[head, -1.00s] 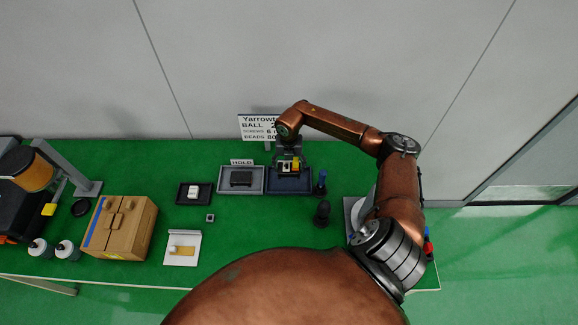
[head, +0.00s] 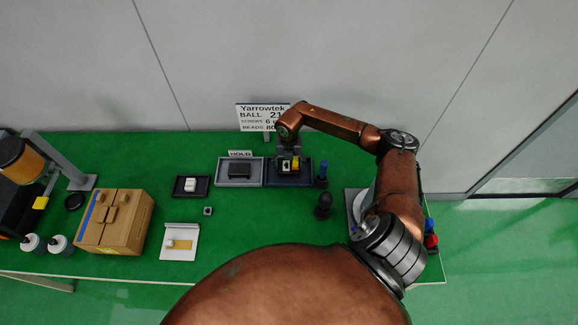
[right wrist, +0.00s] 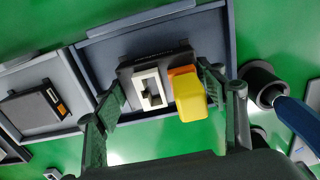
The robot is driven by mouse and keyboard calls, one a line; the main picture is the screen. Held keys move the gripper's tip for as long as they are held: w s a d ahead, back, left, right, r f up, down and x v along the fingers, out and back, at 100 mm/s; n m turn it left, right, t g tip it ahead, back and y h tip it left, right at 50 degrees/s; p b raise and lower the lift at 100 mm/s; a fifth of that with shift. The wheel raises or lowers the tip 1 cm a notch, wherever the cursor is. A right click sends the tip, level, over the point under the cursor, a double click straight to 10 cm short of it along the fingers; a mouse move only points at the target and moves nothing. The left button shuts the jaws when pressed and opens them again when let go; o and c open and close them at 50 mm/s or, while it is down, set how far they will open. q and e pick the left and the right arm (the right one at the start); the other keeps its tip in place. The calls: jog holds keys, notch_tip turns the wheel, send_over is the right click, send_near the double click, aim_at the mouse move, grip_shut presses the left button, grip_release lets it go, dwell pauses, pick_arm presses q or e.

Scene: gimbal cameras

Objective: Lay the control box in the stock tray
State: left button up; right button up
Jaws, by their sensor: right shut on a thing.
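My right gripper (head: 289,158) is shut on the control box (head: 286,166), a dark box with a white switch and a yellow knob on an orange base. In the right wrist view the control box (right wrist: 151,88) sits between the two fingers. It is over or inside the dark blue tray (head: 308,181), which I take as the stock tray; its rim also shows in the wrist view (right wrist: 232,42). I cannot tell whether the box touches the tray floor. My left gripper is not in view.
A grey tray (head: 222,182) marked HOLD, holding a dark box (head: 240,171), stands directly left. A small black tray (head: 177,193) lies further left. A blue-handled tool in a holder (head: 322,182) and a dark knobbed object (head: 323,206) stand close on the right.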

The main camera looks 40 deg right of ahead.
jog(key=shift+f+b, duration=0.35)
jog(key=shift+f, duration=0.25)
jog(key=o, duration=1.3)
notch_tip(320, 180, up, 12)
jog(key=shift+r, duration=0.1)
